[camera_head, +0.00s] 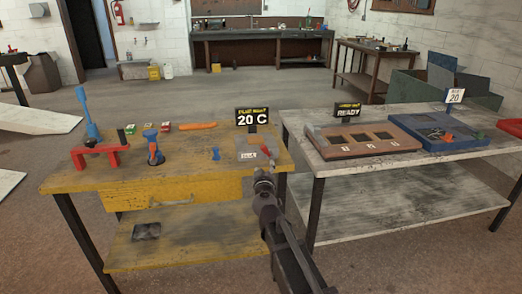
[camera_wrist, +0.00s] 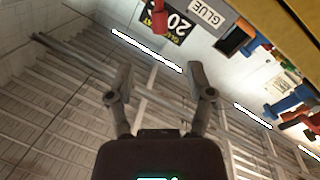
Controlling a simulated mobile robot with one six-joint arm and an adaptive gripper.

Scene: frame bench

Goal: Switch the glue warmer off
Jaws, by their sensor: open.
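The glue warmer (camera_head: 243,147) is a grey box on the right end of the yellow workbench, with a white label at its front. In the wrist view its label (camera_wrist: 207,13) reads GLUE. A red part (camera_head: 265,150), perhaps its lever, stands on it and also shows in the wrist view (camera_wrist: 160,17). The black display (camera_head: 252,117) behind it reads 20 C; it shows tilted and cut off in the wrist view (camera_wrist: 178,22). My gripper (camera_head: 264,178) is at the bench's front right corner, in front of the warmer. Its fingers (camera_wrist: 160,84) are apart and empty.
The yellow workbench (camera_head: 75,182) also holds a red stand (camera_head: 98,153), a blue-and-orange tool (camera_head: 153,147), an orange handle (camera_head: 198,126) and a small blue piece (camera_head: 215,154). A grey bench (camera_head: 430,153) with a READY sign (camera_head: 348,110) and a blue tray (camera_head: 440,145) stands close on the right.

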